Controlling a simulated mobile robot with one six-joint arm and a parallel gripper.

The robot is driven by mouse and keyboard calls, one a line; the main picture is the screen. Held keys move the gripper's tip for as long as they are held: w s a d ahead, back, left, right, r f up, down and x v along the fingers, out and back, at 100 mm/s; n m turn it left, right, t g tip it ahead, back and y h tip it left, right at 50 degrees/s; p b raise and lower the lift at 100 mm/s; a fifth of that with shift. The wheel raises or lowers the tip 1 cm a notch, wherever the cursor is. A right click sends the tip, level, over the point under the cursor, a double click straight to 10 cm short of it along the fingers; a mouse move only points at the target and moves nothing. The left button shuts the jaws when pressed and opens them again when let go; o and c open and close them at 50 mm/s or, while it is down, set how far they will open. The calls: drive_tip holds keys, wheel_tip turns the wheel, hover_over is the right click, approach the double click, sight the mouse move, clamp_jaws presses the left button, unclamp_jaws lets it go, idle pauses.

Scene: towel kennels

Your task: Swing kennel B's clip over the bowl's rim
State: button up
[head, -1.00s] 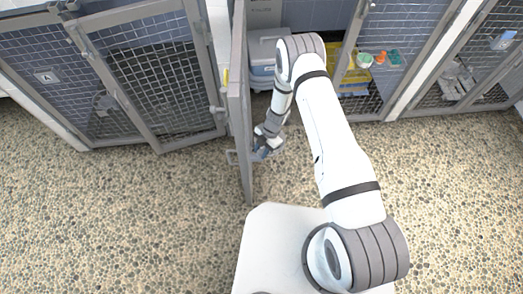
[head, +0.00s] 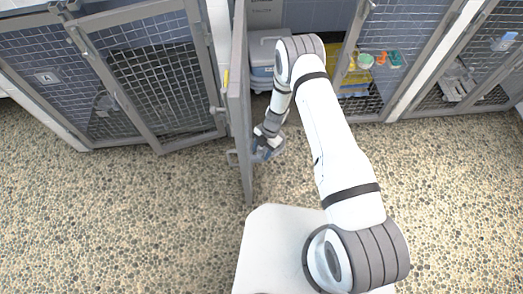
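My gripper (head: 263,151) is low beside an open kennel door (head: 240,110), on the door's right face. The door stands out toward me and shows nearly edge-on. The fingers are small and dark, so I cannot tell whether they are open, shut or holding anything. I cannot make out a bowl or its clip near the gripper; the arm and door hide parts of that area. A small latch-like part (head: 231,153) sticks out on the door's left side. No letter B is readable.
A grey-blue bin (head: 262,76) stands behind the open door. The pebbled floor in front is clear.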

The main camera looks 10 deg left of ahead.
sight(266, 150)
drive_tip(key=v, duration=0.7)
drive_tip(key=shift+r+p, duration=0.3)
drive_tip(key=shift+r, duration=0.1)
idle(0.3)
